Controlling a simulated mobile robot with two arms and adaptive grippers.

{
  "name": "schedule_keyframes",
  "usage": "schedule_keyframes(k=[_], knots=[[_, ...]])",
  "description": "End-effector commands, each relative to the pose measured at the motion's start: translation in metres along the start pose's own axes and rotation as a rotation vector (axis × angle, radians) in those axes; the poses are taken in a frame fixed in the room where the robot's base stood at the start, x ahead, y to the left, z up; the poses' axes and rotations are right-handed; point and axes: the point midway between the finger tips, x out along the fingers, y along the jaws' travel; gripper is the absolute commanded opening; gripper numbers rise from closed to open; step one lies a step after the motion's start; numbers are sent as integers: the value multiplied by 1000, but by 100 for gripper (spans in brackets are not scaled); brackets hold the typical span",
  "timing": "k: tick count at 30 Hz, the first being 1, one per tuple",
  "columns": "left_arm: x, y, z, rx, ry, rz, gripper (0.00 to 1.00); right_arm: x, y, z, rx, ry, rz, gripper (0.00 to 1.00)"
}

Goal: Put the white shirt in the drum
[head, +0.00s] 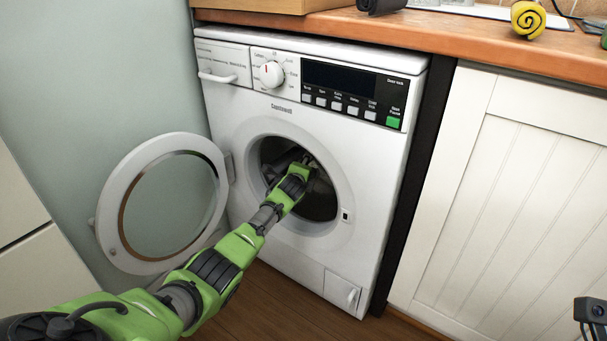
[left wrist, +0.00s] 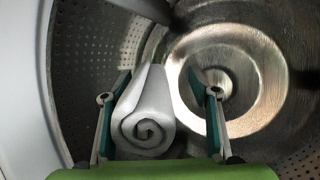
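The white shirt (left wrist: 146,110) is rolled up, with its spiral end facing the camera. It is inside the metal drum (left wrist: 85,50) in the left wrist view. My left gripper (left wrist: 158,90) is open around it, with the shirt close to the left finger and a clear gap to the right finger. In the head view my left arm reaches through the round door opening and my left gripper (head: 300,172) is inside the drum (head: 318,205). The shirt cannot be made out there.
The washing machine (head: 240,108) has its round glass door (head: 108,225) swung open to the left. A wooden worktop (head: 470,40) with a yellow rolled item (head: 527,19) and a dark rolled item (head: 380,5) runs above. A white cabinet (head: 510,190) stands at right.

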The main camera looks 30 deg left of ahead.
Motion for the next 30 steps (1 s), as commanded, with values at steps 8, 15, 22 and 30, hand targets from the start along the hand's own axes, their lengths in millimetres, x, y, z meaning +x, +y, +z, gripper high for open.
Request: schedule_keyframes(k=[8,15,22,30], knots=[[0,-1,0,-1,0,-1,58,0,0,0,0,0,0,45],[-3,0,0,0,0,-1,58,0,0,0,0,-1,1,45],[-21,1,0,1,0,-2,58,0,0,0,0,0,0,45],[-54,1,0,2,0,-2,58,0,0,0,0,0,0,45]])
